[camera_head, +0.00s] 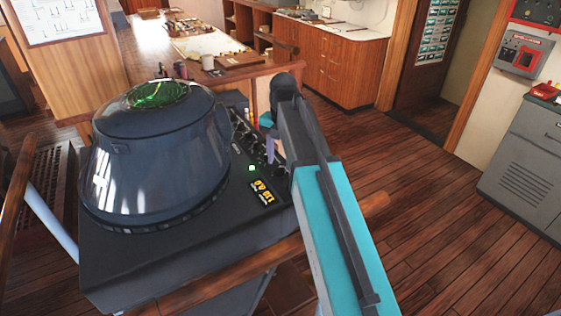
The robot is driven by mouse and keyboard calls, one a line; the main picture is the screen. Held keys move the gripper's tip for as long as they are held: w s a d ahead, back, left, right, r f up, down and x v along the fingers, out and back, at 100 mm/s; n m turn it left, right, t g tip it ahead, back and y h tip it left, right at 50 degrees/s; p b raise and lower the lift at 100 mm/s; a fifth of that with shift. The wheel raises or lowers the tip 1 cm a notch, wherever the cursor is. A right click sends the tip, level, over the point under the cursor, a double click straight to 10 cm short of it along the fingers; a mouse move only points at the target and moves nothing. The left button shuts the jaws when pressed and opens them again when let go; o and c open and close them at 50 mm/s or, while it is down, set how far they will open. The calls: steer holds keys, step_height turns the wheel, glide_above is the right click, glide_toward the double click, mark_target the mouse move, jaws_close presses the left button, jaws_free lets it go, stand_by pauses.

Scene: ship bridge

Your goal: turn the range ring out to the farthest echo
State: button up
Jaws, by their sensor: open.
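The dark radar console (130,255) stands at the left. Its round hood (155,160) has an open top, through which a green radar screen (158,94) shows at a steep slant; rings and echoes on it are too small to tell apart. A row of dark knobs (248,138) runs along the panel right of the hood; I cannot tell which one moves the range ring. My gripper (271,150) is over the right part of this panel, mostly hidden by my teal arm. It is open; whether it touches a knob is hidden.
A wooden rail (215,273) crosses the console's front. A chart table (200,45) stands behind. The wooden floor (440,200) at right is clear, up to a grey cabinet (525,160).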

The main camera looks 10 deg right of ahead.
steer(key=shift+f, duration=1.05)
steer(key=shift+c, duration=0.5)
